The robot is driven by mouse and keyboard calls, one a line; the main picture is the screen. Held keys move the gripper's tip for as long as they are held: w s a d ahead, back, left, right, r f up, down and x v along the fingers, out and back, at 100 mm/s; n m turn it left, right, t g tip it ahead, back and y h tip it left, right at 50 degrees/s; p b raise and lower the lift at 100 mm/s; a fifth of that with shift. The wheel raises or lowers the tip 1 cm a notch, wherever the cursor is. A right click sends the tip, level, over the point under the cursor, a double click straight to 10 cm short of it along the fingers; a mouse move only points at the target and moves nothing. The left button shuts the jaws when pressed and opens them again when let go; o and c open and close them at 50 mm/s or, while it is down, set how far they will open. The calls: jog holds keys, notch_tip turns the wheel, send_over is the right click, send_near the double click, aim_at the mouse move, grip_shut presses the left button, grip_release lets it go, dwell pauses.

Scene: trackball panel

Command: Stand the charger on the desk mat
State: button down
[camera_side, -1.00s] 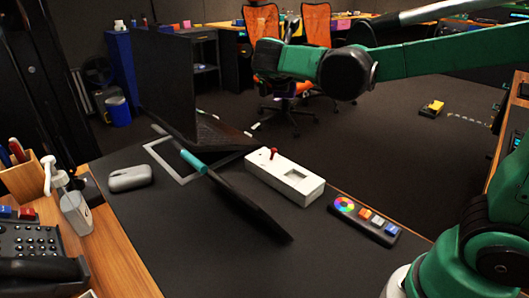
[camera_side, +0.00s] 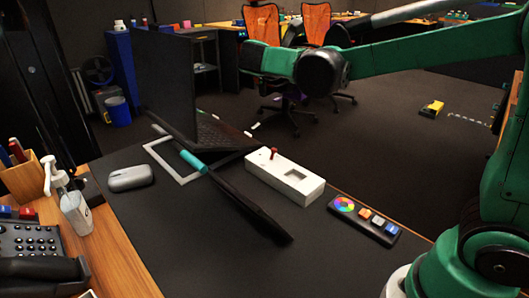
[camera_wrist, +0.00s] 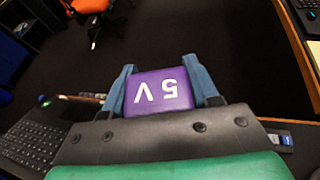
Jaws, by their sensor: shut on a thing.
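The charger (camera_wrist: 158,92) is a purple block marked "5 V", seen in the wrist view. My gripper (camera_wrist: 160,78) is shut on it, with a blue finger on each side. In the side view my arm reaches in from the right, above the far side of the desk; the gripper's fingers cannot be clearly made out there. The desk mat (camera_side: 190,240) is the dark sheet over the desk. A light grey square outline (camera_side: 160,160) is on it near the laptop, partly covered. The charger is apart from the mat.
An open laptop (camera_side: 168,85) stands at the mat's far side. The front middle is clear.

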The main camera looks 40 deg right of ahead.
aim_at(300, 171)
jog(key=m+g, duration=0.1)
jog(key=s+d+m+g, duration=0.1)
jog(key=g, duration=0.1)
jog(key=shift+s+f+m, duration=0.1)
jog(key=shift+s+m, duration=0.15)
jog(key=shift+m, duration=0.15)
jog(key=shift+f, duration=0.15)
notch_tip(300, 171, down, 19)
jog(key=shift+f, duration=0.2)
jog(key=shift+f, duration=0.1)
jog(key=shift+c, duration=1.1)
grip_release()
jog(key=shift+a, duration=0.1)
